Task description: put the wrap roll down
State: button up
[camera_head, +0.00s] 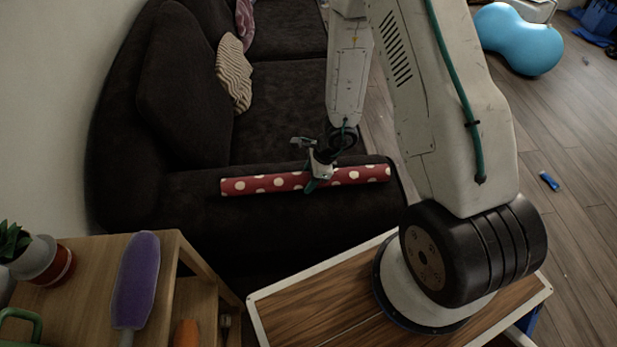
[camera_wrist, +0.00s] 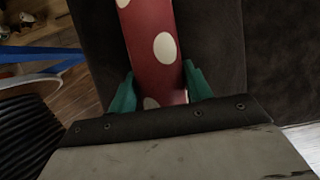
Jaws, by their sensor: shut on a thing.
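The wrap roll (camera_head: 268,184) is a long red tube with cream dots. In the head view it lies level across the near arm of the dark sofa, on it or just above it; I cannot tell which. My gripper (camera_head: 315,180) is shut on the roll a little right of its middle. In the wrist view the roll (camera_wrist: 150,45) runs up between the two green fingertips of my gripper (camera_wrist: 160,92), one on each side. The roll's lower end in that view is hidden behind the gripper body.
The dark sofa (camera_head: 285,100) has a striped cushion (camera_head: 234,75). A wooden shelf (camera_head: 85,270) at lower left holds a purple brush (camera_head: 136,280) and a potted plant (camera_head: 38,258).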

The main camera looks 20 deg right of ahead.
jog(key=shift+f, duration=0.1)
jog(key=o, duration=1.1)
jog(key=shift+c, duration=0.2)
jog(key=v, duration=1.2)
jog(key=s+a+r+n, duration=0.25)
jog(key=r+n, duration=0.35)
jog(key=r, duration=0.5)
jog(key=s+a+r+n, duration=0.25)
jog(key=r+n, duration=0.35)
jog(key=r, duration=0.4)
jog(key=s+d+r+n+h, duration=0.2)
jog(key=s+r+n, duration=0.2)
jog(key=s+r, duration=0.2)
jog(key=s+d+r+n+h, duration=0.1)
jog(key=s+r+n+h, duration=0.1)
jog(key=s+r+n, duration=0.3)
jog(key=s+r, duration=0.1)
jog(key=s, duration=0.3)
jog(key=shift+s+d+n, duration=0.3)
jog(key=shift+s+d, duration=0.05)
